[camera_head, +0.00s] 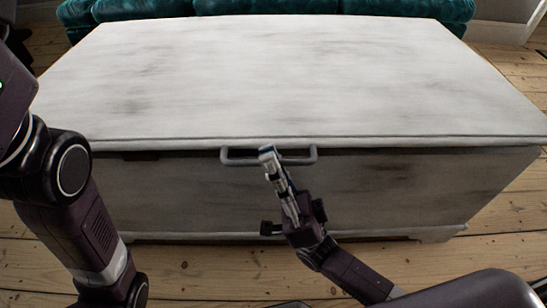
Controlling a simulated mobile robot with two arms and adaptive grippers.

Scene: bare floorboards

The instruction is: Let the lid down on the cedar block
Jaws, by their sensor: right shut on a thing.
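A large whitewashed chest (400,190) stands in front of me with its lid (270,75) down almost level. A thin dark gap runs under the lid's front edge. A small brown piece, which looks like the cedar block (141,156), shows in this gap at the front left. I cannot tell for sure whether the lid touches it. A grey bar handle (238,161) is on the lid's front. My right gripper (267,154) is shut on the middle of the handle. My left arm shows at the left, but its gripper is out of view.
A teal tufted seat (270,7) stands close behind the chest. Bare floorboards (180,268) lie in front of the chest and at its right side.

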